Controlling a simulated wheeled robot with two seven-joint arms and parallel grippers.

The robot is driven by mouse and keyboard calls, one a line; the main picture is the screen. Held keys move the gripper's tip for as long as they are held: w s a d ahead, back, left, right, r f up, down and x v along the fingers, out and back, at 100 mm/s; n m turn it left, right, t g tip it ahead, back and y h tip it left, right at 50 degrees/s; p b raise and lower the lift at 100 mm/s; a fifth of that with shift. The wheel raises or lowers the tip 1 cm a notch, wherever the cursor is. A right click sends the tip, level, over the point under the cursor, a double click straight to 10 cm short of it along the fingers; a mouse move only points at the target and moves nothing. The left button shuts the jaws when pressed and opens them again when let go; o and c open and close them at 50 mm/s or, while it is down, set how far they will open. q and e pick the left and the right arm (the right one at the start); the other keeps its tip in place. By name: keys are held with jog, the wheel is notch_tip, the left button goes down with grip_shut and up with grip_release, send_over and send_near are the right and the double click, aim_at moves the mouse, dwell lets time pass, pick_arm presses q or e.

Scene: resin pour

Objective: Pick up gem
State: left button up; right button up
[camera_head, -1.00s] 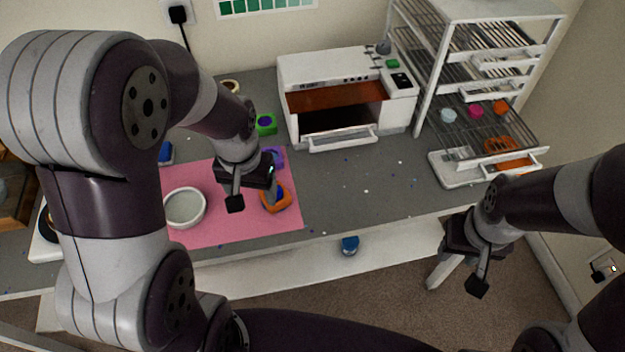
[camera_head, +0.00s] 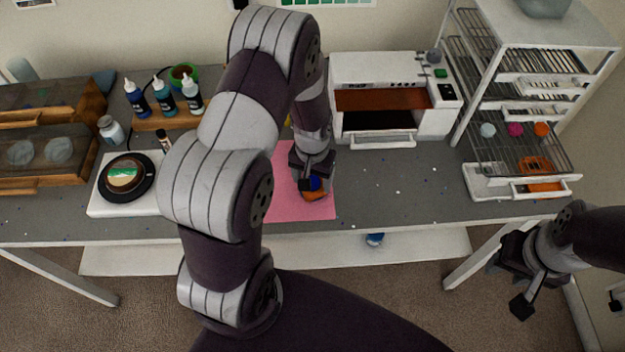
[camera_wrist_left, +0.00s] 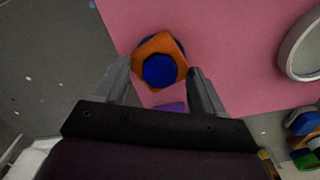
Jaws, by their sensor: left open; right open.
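A blue faceted gem (camera_wrist_left: 160,71) shows with an orange angular piece (camera_wrist_left: 147,48) around it on the pink mat (camera_wrist_left: 215,30) in the left wrist view. I cannot tell whether the gem sits in the orange piece or on it. In the head view, the gem (camera_head: 314,184) and the orange piece (camera_head: 316,196) are partly hidden by my left gripper (camera_head: 307,180). My left gripper (camera_wrist_left: 157,78) is open above them, its fingers on either side, with no clear contact. My right gripper (camera_head: 518,287) is open and empty, off the table's front right.
A purple piece (camera_wrist_left: 171,107) lies close beside the orange one. A white dish rim (camera_wrist_left: 290,45) is on the mat. A white machine (camera_head: 385,70) and a wire rack (camera_head: 510,110) stand to the right. Bottles (camera_head: 163,95) and a turntable (camera_head: 125,178) stand left.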

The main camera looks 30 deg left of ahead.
pick_arm(q)
jog(key=shift+s+d+f, duration=0.1)
jog(key=shift+s+f, duration=0.15)
grip_shut()
